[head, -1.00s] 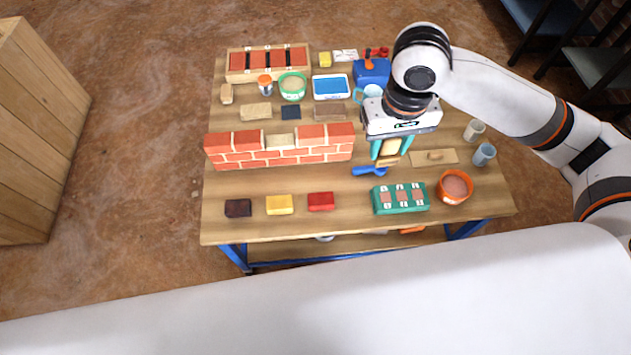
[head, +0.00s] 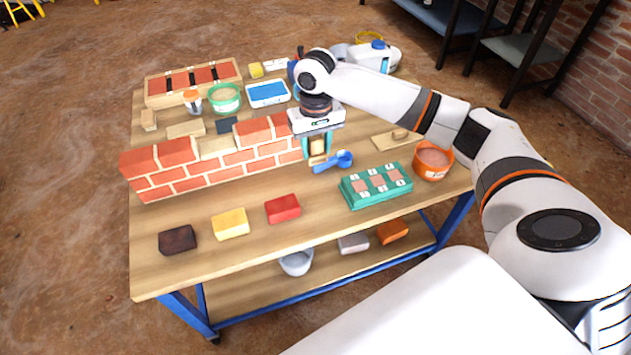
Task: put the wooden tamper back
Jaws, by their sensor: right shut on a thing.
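My right gripper (head: 317,156) is shut on the wooden tamper (head: 317,146), a pale wooden piece between its teal fingers. It holds the tamper over the table just off the right end of the brick wall (head: 225,163). The fingers hide part of the tamper, and I cannot tell whether its lower end touches the table. A blue scoop (head: 343,158) lies close beside the fingers on the right. My left gripper is not in view.
A teal tray of marked blocks (head: 350,193) and an orange bowl (head: 433,174) stand at the right. Brown, yellow and red blocks (head: 283,208) line the front. A wooden float (head: 397,139) lies behind the bowl. Tubs and a brick crate (head: 150,92) fill the back.

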